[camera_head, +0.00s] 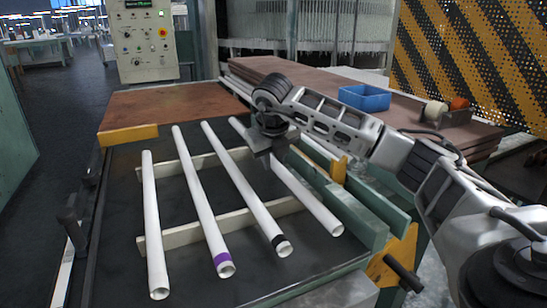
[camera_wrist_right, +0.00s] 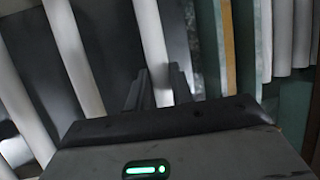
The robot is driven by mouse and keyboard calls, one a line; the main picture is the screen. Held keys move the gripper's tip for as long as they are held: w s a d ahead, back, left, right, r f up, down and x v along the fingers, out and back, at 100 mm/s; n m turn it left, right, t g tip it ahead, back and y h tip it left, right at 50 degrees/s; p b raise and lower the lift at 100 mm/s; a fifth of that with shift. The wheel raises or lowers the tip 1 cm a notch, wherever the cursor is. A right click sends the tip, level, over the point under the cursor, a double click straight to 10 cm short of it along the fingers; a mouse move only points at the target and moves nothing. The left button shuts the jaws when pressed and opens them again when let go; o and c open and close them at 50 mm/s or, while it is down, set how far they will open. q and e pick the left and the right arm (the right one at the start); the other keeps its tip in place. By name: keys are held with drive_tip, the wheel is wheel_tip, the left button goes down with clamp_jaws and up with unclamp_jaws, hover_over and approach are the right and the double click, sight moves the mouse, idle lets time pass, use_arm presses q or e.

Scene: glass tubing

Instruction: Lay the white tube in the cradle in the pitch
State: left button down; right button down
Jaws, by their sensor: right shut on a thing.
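My right gripper (camera_head: 272,152) is shut on a plain white tube (camera_head: 308,197), the rightmost of the tubes on the dark table. In the right wrist view the tube (camera_wrist_right: 151,40) passes between the fingers (camera_wrist_right: 156,92). Its near end shows no coloured band. The cradle has two cream cross rails, a front one (camera_head: 188,233) and a back one (camera_head: 183,164). Across them lie a plain white tube (camera_head: 152,220) at the left, a purple-banded tube (camera_head: 199,190) and a black-banded tube (camera_head: 240,182). I cannot tell whether the held tube touches the rails. My left gripper is out of view.
A green side rail (camera_head: 345,210) runs close to the right of the held tube. A brown board (camera_head: 170,108) lies behind the cradle. A blue bin (camera_head: 364,98) stands on brown sheets at the back right. A control box (camera_head: 143,42) stands behind.

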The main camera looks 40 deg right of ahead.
drive_tip(key=shift+f, duration=0.2)
drive_tip(key=c, duration=1.2)
unclamp_jaws()
drive_tip(key=shift+c, duration=0.2)
drive_tip(key=shift+r, duration=0.15)
drive_tip(key=shift+r, duration=0.3)
drive_tip(key=v, duration=1.2)
drive_tip(key=shift+p, duration=0.3)
